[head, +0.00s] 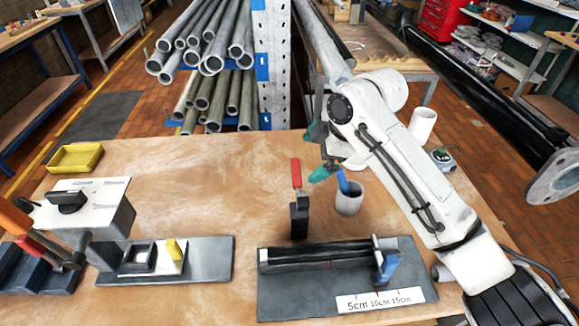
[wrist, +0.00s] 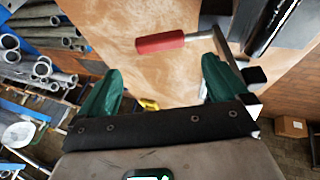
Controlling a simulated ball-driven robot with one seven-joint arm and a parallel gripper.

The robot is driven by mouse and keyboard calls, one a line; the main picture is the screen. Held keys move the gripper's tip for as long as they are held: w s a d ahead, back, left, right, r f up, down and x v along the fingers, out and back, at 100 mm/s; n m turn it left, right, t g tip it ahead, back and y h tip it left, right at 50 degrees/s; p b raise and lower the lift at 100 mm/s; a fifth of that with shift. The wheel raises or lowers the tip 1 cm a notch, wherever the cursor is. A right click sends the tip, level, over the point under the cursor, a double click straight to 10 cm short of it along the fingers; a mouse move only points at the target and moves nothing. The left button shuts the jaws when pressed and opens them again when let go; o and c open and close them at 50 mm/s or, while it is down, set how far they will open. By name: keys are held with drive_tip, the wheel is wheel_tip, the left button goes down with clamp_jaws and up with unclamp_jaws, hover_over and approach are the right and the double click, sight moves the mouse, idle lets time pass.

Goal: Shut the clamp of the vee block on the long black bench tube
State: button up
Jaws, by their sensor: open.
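The long black bench tube (head: 318,253) lies across a dark base plate (head: 285,300) at the bench's front. Behind the tube's left part stands the clamp, with a black body (head: 299,220) and an upright red handle (head: 296,173). The vee block itself is hard to make out. My gripper (head: 317,153), with green fingers, is open and empty, right of and above the red handle. In the wrist view the red handle (wrist: 162,43) shows beyond the gap between the fingers, apart from them. The clamp's metal arm there passes close to the right finger, contact unclear.
A grey cup (head: 348,199) holding something blue stands right of the clamp. A blue part (head: 388,268) is at the tube's right end. A plate with a yellow piece (head: 174,249) lies left. A black flanged tube (head: 470,90) hangs at right.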

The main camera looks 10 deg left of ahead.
sight(297, 171)
drive_tip(key=p+x, duration=0.1)
drive_tip(key=x, duration=0.8)
drive_tip(key=shift+a+f, duration=0.2)
drive_tip(key=shift+f, duration=0.05)
drive_tip(key=shift+c, duration=0.3)
drive_tip(key=c, duration=1.2)
